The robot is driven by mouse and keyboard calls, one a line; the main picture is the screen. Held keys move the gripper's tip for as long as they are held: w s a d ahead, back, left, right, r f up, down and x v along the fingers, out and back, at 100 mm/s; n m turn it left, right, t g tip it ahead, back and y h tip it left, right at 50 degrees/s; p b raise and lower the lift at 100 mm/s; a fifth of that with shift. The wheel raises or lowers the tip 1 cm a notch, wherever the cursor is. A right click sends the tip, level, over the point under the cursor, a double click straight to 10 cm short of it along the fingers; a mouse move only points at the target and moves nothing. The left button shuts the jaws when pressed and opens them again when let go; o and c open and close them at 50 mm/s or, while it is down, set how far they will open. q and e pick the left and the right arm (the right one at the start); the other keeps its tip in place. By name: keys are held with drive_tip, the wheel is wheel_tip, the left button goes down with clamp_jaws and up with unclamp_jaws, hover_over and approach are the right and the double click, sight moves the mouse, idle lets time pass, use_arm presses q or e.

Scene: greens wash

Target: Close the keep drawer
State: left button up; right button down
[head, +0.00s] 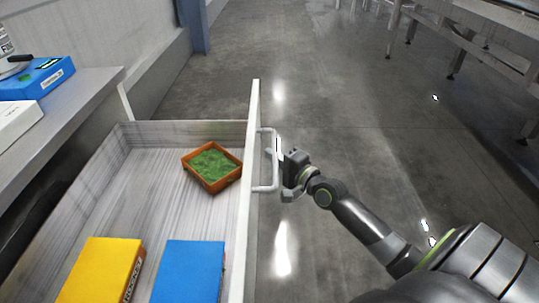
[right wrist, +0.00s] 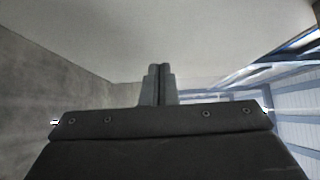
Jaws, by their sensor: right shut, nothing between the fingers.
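The drawer (head: 250,130) stands pulled open, its pale front panel on the right with a light bar handle (head: 274,172) on the outer face. Inside are an orange tray of green leaves (head: 211,163), a yellow box (head: 100,268) and a blue box (head: 188,272). My right gripper (head: 281,158) is at the handle, just on its outer side. I cannot tell whether it touches the handle. In the right wrist view its fingers (right wrist: 160,82) are together with nothing between them. My left gripper is not in view.
A counter (head: 75,105) runs along the left above the drawer, with a blue box (head: 35,78) and a white box (head: 15,122) on it. A blue post (head: 192,25) stands behind. Metal tables (head: 480,40) are at the far right. The floor (head: 350,110) between is clear.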

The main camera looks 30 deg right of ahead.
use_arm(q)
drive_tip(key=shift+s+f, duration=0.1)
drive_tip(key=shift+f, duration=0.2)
use_arm(e)
drive_tip(key=shift+w+a, duration=0.35)
drive_tip(key=shift+a, duration=0.1)
